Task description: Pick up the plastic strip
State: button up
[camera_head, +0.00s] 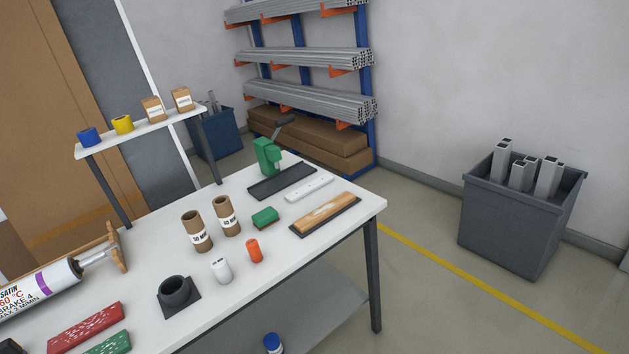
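A thin white strip (309,188) with small dark marks lies flat on the white table (345,228), near its back right edge; it looks like the plastic strip. A long dark flat piece (282,182) lies just behind it, with a green tool (267,155) with a grey handle at its back left end. In front of the white strip lies a wooden-topped float (325,213) with a dark base. The white strip is fully visible and nothing touches it from above. My gripper does not show in this view.
Cardboard tubes (196,231), a green block (265,217), an orange cylinder (254,250), a small white bottle (221,270) and a dark round holder (174,291) stand nearer. A grey bin (519,215) stands right; floor between is clear.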

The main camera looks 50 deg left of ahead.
aim_at(292, 198)
jog(key=u, duration=0.3)
jog(key=i, duration=1.35)
jog(key=u, duration=1.1)
jog(key=i, duration=1.5)
jog(key=u, duration=0.55)
